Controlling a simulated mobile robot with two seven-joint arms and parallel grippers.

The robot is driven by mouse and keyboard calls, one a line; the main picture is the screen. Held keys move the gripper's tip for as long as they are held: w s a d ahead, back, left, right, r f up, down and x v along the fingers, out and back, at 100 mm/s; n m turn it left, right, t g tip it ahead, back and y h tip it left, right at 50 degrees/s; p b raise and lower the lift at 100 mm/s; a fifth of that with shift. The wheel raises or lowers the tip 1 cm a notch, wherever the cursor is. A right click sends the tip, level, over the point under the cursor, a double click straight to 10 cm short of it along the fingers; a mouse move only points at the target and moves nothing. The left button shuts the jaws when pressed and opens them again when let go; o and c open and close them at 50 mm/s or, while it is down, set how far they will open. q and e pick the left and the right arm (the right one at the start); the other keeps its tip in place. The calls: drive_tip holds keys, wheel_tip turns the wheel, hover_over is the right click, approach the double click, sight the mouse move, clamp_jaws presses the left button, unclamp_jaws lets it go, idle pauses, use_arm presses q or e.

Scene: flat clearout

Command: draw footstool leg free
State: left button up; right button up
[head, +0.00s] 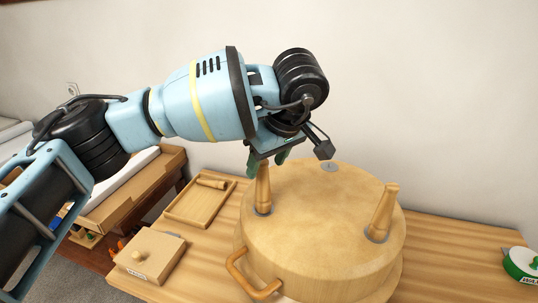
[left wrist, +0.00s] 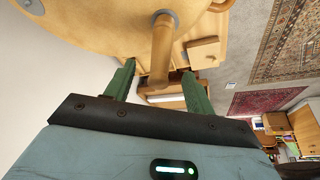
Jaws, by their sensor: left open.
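One footstool leg (head: 263,192) stands upright in a metal socket on the left. A second leg (head: 384,208) stands on the right. A socket (head: 329,167) at the back is empty. My left gripper (head: 267,164) is open at the top of the left leg. In the left wrist view, this leg (left wrist: 162,48) shows between the two green fingers, with a gap on both sides. My right gripper is not in view.
A shallow wooden tray (head: 178,208) on the table, left of the stool, has a loose leg (head: 212,183) in it. A green and white round object (head: 522,262) lies at the right edge. A wall stands behind.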

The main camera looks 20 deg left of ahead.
sight(261, 169)
use_arm(q)
drive_tip(key=shift+x, duration=3.15)
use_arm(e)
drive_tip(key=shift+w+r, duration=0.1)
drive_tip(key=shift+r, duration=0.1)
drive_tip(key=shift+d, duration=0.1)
use_arm(q)
clamp_jaws()
drive_tip(key=shift+r, duration=0.1)
drive_tip(key=shift+r, duration=0.1)
drive_tip(key=shift+r+p, duration=0.3)
drive_tip(key=shift+r, duration=0.55)
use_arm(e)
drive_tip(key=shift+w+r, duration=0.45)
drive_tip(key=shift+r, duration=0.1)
use_arm(q)
drive_tip(key=shift+r, duration=0.1)
